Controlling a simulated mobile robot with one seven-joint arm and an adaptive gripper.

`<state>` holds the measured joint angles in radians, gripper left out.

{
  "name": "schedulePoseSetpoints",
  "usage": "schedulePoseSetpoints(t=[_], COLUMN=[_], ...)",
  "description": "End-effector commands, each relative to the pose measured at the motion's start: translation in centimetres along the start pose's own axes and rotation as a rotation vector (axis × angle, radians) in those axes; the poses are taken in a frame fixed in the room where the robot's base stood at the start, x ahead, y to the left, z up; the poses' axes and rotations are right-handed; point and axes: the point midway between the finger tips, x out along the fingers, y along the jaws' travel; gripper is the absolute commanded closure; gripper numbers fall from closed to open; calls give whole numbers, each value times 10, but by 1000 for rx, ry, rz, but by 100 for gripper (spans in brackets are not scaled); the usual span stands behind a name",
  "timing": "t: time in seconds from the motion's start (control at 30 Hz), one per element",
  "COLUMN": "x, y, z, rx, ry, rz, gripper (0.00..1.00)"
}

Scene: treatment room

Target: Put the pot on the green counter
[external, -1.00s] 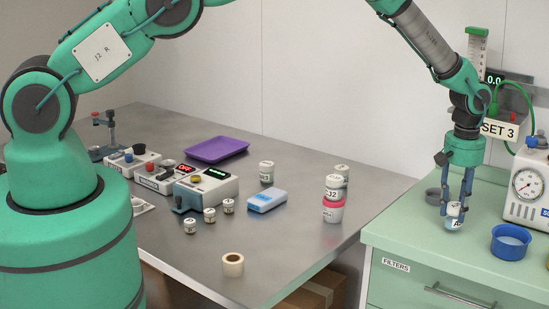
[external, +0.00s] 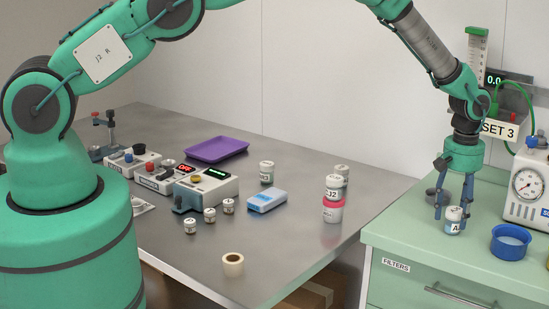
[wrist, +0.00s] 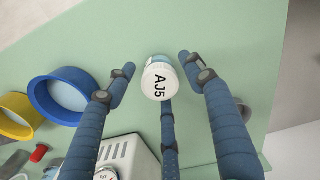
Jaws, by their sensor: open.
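A blue ring-shaped dish (external: 510,243) stands right of the pot. A grey bowl (external: 433,196) is behind my gripper. A gauge box (external: 530,187) stands at the counter's right.

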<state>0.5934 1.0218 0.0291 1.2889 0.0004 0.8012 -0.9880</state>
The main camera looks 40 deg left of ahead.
Motion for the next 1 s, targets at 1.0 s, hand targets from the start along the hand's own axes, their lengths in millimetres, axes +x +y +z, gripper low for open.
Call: schedulePoseSetpoints(t=[1.0], x=[-111], y=[0], z=[0], rx=[0], ry=[0], rz=[0], gripper=[47])
